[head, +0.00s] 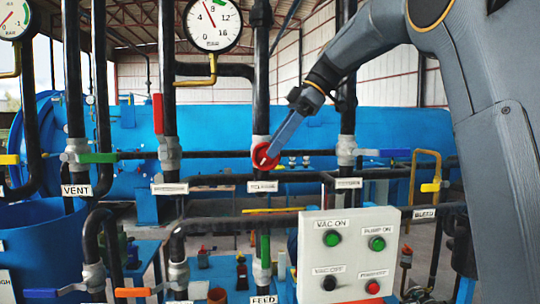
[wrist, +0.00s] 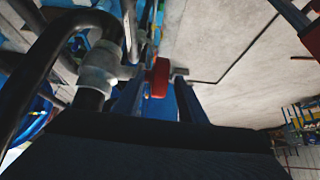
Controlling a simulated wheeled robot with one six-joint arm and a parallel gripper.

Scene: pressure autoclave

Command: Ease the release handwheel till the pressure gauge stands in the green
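The red release handwheel (head: 265,157) sits on a dark pipe in the middle of the head view, with a blurred label below it. My gripper (head: 271,153) reaches down to it from the upper right. In the wrist view the red handwheel (wrist: 158,77) fills the gap between my two blue fingers, which appear shut on it. A white gauge (head: 212,22) at the top has its red needle up and left, between 4 and 8. Another gauge (head: 12,18), cut off at the left corner, has a green arc and a red needle. No label shows which gauge the handwheel acts on.
A control box (head: 349,255) with green, black and red buttons stands below right. A red lever (head: 158,114), a green lever (head: 98,157) and a blue lever (head: 394,153) sit on nearby pipes. The blue vessel (head: 220,125) lies behind. Black pipes crowd the handwheel.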

